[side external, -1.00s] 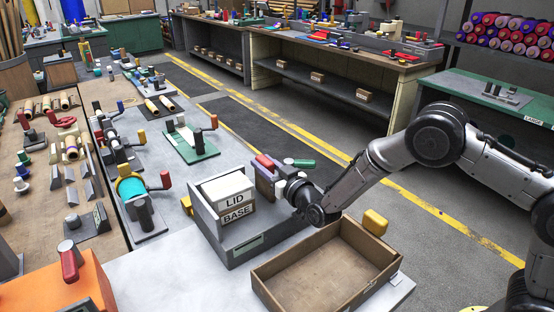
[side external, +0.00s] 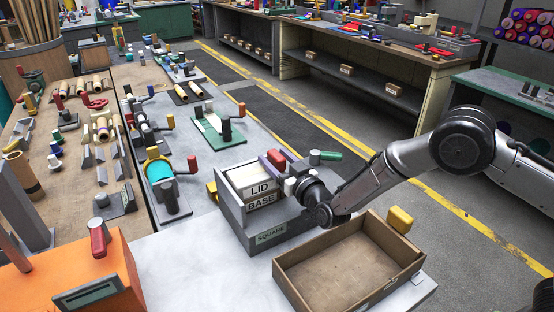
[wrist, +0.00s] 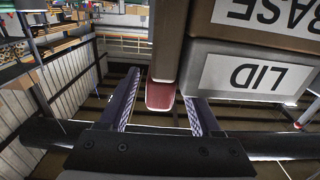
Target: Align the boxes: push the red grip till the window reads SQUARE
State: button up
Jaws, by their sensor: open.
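The LID box (side external: 259,188) sits on the BASE box (side external: 262,203) in a grey fixture (side external: 240,234). In the side view their near faces look roughly in line. The fixture's window (side external: 271,234) reads SQUARE. The red grip (side external: 277,160) is at the boxes' right, partly hidden by my gripper. My gripper (wrist: 160,95) is open, its two fingers apart, with the red grip (wrist: 160,96) showing between them in the wrist view. Whether a finger touches the grip I cannot tell. Both boxes show upside down at the wrist view's upper right.
An open wooden tray (side external: 295,272) stands just in front of my gripper, with a yellow knob (side external: 401,218) behind it. A green handle (side external: 325,156) is close behind my gripper.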

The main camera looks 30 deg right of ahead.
jog(key=shift+s, duration=0.1)
jog(key=s, duration=1.3)
jog(key=shift+s, duration=0.35)
